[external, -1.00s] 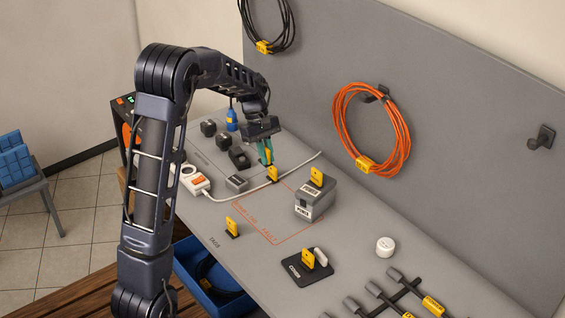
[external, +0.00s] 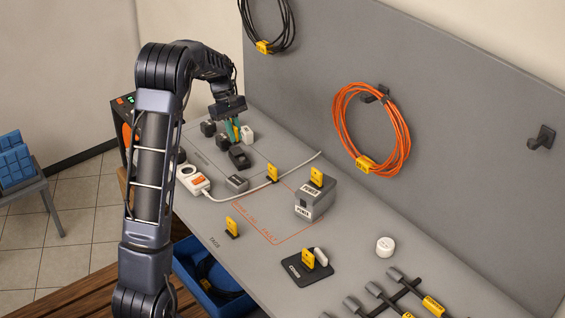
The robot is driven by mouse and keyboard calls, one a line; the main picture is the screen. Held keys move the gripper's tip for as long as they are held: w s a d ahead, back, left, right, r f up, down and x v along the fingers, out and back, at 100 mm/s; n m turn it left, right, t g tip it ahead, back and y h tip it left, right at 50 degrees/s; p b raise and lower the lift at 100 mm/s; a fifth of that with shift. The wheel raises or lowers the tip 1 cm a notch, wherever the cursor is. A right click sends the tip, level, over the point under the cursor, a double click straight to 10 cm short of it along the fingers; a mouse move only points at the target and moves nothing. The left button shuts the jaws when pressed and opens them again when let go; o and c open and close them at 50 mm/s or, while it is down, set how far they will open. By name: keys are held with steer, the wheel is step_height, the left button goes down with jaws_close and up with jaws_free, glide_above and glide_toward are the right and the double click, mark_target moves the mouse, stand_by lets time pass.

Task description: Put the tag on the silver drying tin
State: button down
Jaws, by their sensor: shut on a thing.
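My gripper (external: 233,137) has teal fingers and is at the far left end of the bench. It is shut on a yellow tag (external: 230,131), which is partly hidden between the fingers. It is near dark blocks and a small white object; whether it touches any of them cannot be told. A small silver-grey box (external: 237,183) lies on the bench beside the power strip, nearer the camera than my gripper. It may be the silver drying tin, but its markings are too small to tell.
Yellow tags stand on the bench (external: 272,173) and at its front (external: 232,227). A grey labelled box (external: 316,197) and a black plate (external: 290,277) also carry yellow tags. Dark blocks (external: 240,157), a white object (external: 247,134) and a power strip (external: 194,180) with cable surround the gripper area.

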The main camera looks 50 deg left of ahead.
step_height(320, 180, down, 16)
steer(key=shift+r, duration=0.1)
stand_by(0.5)
steer(key=c, duration=1.5)
jaws_free()
steer(key=v, duration=1.2)
steer(key=shift+d+r, duration=0.1)
